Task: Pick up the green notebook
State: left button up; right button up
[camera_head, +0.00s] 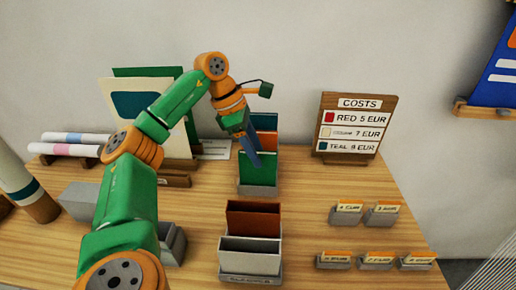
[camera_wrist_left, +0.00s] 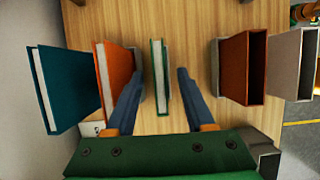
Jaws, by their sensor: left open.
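The green notebook (camera_head: 258,170) stands upright in a grey holder (camera_head: 257,191) in the middle of the table in the head view. In the left wrist view the green notebook (camera_wrist_left: 160,80) shows edge-on, with pale pages between green covers. My left gripper (camera_head: 254,158) is over it, and its blue fingers hide part of it in the head view. In the left wrist view the open fingers of my left gripper (camera_wrist_left: 159,78) lie either side of the notebook, with visible gaps. My right gripper is not in view.
Close by, an orange notebook (camera_wrist_left: 115,80) and a teal notebook (camera_wrist_left: 68,85) stand on one side. A brown box file (camera_head: 253,218) and a grey one (camera_head: 249,257) stand on the other. A costs sign (camera_head: 357,127) stands at the right back.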

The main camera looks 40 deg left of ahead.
pick_arm(q)
grip_shut()
dwell(1.5)
